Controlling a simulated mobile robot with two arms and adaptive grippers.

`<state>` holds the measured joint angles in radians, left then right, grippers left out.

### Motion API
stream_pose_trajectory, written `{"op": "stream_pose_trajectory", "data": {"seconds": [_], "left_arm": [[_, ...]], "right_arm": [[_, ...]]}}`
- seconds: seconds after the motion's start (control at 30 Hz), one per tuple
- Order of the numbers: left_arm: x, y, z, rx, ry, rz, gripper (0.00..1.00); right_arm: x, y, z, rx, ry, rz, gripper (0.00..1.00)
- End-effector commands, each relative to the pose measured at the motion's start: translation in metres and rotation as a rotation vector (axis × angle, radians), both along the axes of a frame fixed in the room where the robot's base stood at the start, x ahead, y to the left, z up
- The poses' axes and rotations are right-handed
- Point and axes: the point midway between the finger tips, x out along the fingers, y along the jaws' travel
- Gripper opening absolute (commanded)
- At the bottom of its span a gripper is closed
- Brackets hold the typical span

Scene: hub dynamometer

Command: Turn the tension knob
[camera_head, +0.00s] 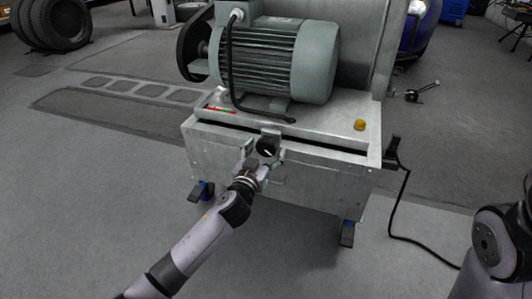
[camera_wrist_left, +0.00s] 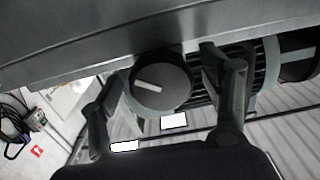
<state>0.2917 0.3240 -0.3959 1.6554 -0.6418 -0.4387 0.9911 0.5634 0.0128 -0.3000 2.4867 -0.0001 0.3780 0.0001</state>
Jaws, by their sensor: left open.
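The tension knob (camera_head: 267,146) is a round black knob with a white pointer line, on the front of the grey metal machine box (camera_head: 300,172). In the left wrist view the knob (camera_wrist_left: 161,83) faces the camera, its white line tilted slightly. My left gripper (camera_head: 262,156) is at the knob. Its two fingers show in the left wrist view (camera_wrist_left: 165,90), open, one on each side of the knob, with a visible gap at least on the right. Whether a finger touches the knob I cannot tell. My right gripper is not in view; only part of my right arm shows at the right edge.
A large grey motor (camera_head: 278,60) sits on top of the box, with a black cable in front. A yellow button (camera_head: 360,125) is on the top right. A black cable (camera_head: 405,205) hangs from the box's right side to the floor. The floor in front is clear.

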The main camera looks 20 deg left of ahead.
Motion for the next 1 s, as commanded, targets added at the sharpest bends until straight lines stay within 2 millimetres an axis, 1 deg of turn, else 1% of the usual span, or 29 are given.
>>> {"op": "stream_pose_trajectory", "data": {"seconds": [0.13,0.4,1.0], "left_arm": [[0.0062,0.0003,-0.0001,0.001,0.000,0.001,0.71],[0.0066,0.0002,0.0006,0.001,0.000,0.001,0.70],[0.0064,0.0001,0.0004,0.001,0.000,0.001,0.30]], "right_arm": [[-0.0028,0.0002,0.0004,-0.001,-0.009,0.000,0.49],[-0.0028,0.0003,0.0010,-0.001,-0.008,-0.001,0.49],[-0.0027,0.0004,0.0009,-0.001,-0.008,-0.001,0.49]]}}
